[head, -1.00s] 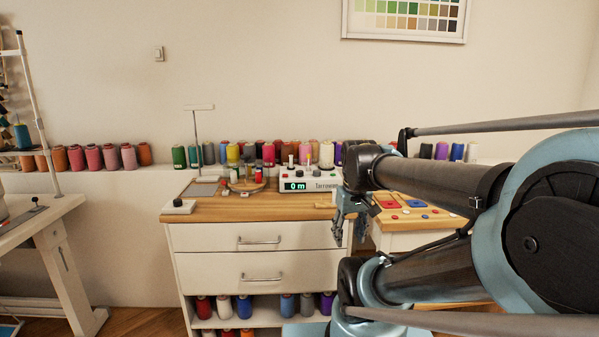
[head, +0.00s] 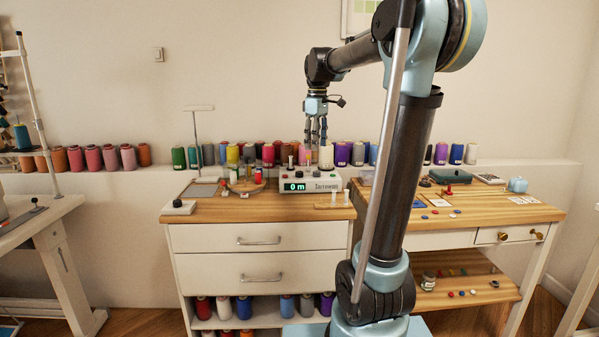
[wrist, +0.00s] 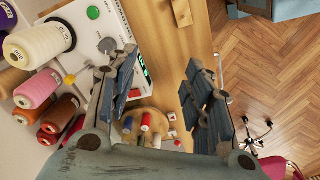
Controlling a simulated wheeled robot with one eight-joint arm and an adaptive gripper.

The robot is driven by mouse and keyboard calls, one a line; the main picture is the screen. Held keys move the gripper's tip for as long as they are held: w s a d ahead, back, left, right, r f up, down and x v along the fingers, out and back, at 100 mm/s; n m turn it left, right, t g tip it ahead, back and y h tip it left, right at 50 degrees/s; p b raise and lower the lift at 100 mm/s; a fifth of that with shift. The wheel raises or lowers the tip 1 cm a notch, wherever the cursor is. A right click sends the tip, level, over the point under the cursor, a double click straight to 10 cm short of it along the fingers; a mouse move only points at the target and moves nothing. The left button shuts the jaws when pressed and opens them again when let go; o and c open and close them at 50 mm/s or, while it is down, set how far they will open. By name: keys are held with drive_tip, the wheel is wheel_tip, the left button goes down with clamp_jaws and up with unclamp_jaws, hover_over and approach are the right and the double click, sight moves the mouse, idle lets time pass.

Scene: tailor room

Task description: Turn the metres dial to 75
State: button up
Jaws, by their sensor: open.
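The white winding machine (head: 310,184) stands at the back of the wooden-topped cabinet, its green display (head: 294,187) reading 0 m. In the wrist view, its white panel (wrist: 125,22) carries a grey round knob (wrist: 107,45); I cannot read any scale on it. My gripper (head: 316,140) is above the machine, pointing down, with its fingers apart and nothing between them. In the wrist view, my gripper (wrist: 165,95) has its left finger covering part of the machine and display (wrist: 146,77).
Thread cones (head: 326,157) line the ledge behind the machine. A round wooden stand with small spools (head: 246,185) is to its left, and a wooden block with white pegs (head: 333,205) is in front.

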sight(299, 174)
drive_tip(key=w+a+r+n, duration=0.3)
drive_tip(key=w+a+n, duration=0.15)
drive_tip(key=w, duration=0.65)
drive_tip(key=shift+m+g, duration=0.25)
drive_tip(key=shift+g, duration=0.05)
drive_tip(key=f, duration=1.7)
drive_tip(key=shift+w+a, duration=0.15)
drive_tip(key=shift+a, duration=0.05)
drive_tip(key=c, duration=1.1)
